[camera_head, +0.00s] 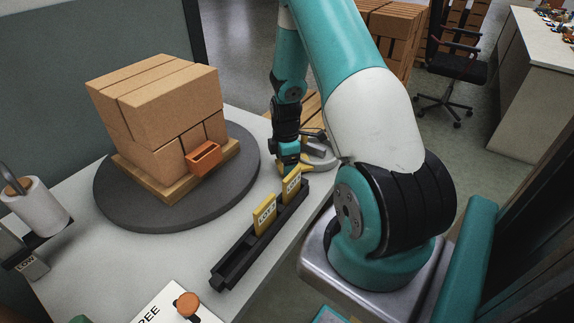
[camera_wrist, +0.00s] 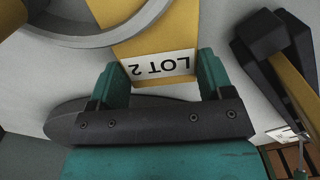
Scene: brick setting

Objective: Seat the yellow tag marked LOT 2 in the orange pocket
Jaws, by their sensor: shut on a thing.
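My gripper (camera_head: 289,164) is shut on the yellow tag (camera_head: 292,186), which shows between the two teal fingers in the wrist view (camera_wrist: 160,38). Its white label reads LOT 2, upside down there. The tag stands at the far end of the black rack (camera_head: 238,262); I cannot tell whether its lower end is still in a slot. The orange pocket (camera_head: 205,158) is on the front of the brick stack, left of my gripper and apart from it. It looks empty, with its opening upward.
A second yellow tag (camera_head: 264,214) stands in the rack, nearer. The brick stack (camera_head: 165,100) sits on a wooden pallet on a dark round turntable (camera_head: 115,205). A white roll (camera_head: 38,207) stands at left. A black and yellow object (camera_wrist: 285,65) is close right in the wrist view.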

